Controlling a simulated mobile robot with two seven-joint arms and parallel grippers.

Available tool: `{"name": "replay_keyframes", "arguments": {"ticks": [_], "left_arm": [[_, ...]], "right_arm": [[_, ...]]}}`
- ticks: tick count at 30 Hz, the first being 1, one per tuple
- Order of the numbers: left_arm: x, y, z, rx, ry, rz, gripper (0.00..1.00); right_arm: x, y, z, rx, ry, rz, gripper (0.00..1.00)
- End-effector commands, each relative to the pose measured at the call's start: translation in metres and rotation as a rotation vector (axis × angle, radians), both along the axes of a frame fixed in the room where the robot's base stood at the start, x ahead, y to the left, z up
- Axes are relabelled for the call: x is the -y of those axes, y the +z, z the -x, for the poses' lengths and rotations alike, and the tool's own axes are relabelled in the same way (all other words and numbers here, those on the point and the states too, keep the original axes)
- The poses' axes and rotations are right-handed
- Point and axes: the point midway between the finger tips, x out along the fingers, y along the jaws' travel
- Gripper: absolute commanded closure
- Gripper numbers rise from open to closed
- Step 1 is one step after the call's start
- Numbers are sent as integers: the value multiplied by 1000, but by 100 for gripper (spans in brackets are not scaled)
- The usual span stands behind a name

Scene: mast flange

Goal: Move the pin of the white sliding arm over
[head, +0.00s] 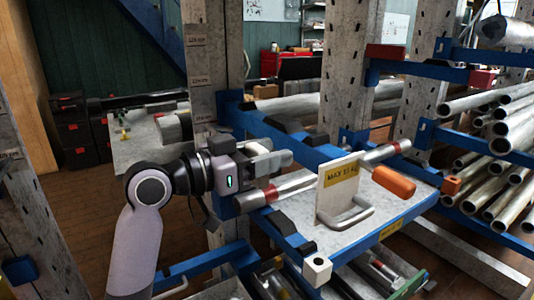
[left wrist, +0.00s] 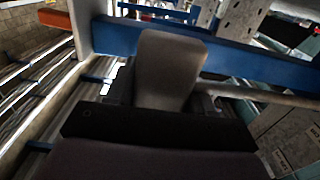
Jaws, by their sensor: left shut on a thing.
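My left gripper (head: 278,158) comes in from the left and is at the blue beam's end, beside the grey perforated upright (head: 216,65). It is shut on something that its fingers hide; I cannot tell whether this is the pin. In the left wrist view a grey finger (left wrist: 170,70) stands before a blue beam (left wrist: 240,65). A white plate (head: 329,205) with a yellow "MAX" label stands upright to the right of my gripper, with a grey U-shaped handle (head: 345,217) at its foot. I cannot tell surely which part is the sliding arm. My right gripper is not in view.
A metal rod with red bands (head: 379,154) runs behind the plate. An orange grip (head: 393,182) lies over the pale shelf (head: 375,220). Blue rack arms and stacked metal tubes (head: 510,125) fill the right. More uprights stand at the far left and behind.

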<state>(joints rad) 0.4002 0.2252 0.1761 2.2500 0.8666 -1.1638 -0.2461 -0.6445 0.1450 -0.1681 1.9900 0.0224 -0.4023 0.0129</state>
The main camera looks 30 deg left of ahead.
Motion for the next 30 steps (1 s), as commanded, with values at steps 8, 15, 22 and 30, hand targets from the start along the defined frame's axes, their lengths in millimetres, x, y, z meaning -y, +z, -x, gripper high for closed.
{"name": "replay_keyframes", "arguments": {"ticks": [8,15,22,30], "left_arm": [[-31,-2,-19,-1,2,-5,100],[-38,0,-22,0,4,-2,100],[-39,0,-22,1,7,-1,27],[-37,0,-21,1,3,-1,27]], "right_arm": [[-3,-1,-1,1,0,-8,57],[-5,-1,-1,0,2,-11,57],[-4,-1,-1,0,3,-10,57],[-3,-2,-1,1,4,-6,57]]}}
